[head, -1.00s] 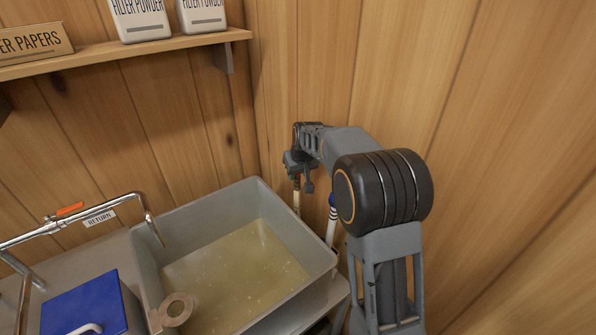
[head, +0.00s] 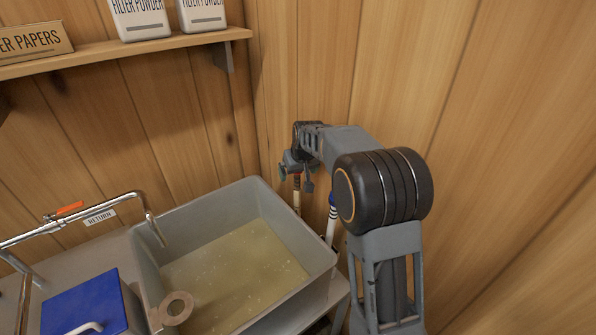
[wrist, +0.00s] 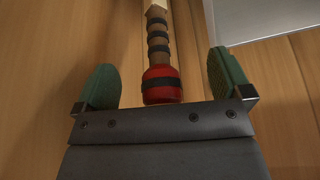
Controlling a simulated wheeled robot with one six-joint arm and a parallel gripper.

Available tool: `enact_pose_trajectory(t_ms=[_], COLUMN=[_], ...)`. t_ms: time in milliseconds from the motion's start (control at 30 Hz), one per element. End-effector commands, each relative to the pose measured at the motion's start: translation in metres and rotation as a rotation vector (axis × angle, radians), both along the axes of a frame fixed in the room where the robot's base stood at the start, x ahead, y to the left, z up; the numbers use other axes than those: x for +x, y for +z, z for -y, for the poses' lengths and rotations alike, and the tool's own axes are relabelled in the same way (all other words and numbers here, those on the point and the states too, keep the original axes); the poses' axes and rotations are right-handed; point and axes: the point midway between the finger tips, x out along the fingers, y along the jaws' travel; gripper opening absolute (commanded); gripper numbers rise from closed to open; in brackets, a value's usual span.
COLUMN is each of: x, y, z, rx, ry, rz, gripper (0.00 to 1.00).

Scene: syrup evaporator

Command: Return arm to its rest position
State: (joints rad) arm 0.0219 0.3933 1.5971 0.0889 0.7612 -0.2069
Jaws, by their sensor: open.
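My gripper (wrist: 165,85) is open in the wrist view, with its two green finger pads apart. A red knob with a black band (wrist: 162,85), on the end of a wooden handle with dark rings (wrist: 158,35), lies between the pads with clear gaps on both sides. In the head view my gripper (head: 289,170) is small, at the far end of my arm, beside the wooden wall and above the right side of the basin. The pale handle (head: 297,197) shows just below it. My arm is bent and reaches forward from the right.
A grey basin (head: 318,268) of cloudy liquid stands left of my arm. A white and blue rod (head: 332,220) stands close by my forearm. A metal pipe (head: 110,207), a blue lid (head: 83,305) and a shelf (head: 130,48) are at left. Plank walls close in behind and right.

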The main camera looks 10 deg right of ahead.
Motion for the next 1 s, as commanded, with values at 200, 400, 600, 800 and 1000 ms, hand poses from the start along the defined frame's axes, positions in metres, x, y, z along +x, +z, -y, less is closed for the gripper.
enact_pose_trajectory(t_ms=[200, 400, 600, 800, 1000], x=[0.0, -0.003, -0.01, -0.016, -0.023], y=[0.0, 0.01, 0.026, 0.042, 0.057], z=[0.0, 0.001, 0.002, 0.002, 0.003], rx=[0.0, 0.0, 0.0, 0.0, 0.0], ry=[0.0, 0.0, 0.0, 0.0, 0.0], rz=[0.0, 0.001, 0.002, 0.002, 0.001], gripper=[1.0, 1.0, 1.0, 1.0, 1.0])
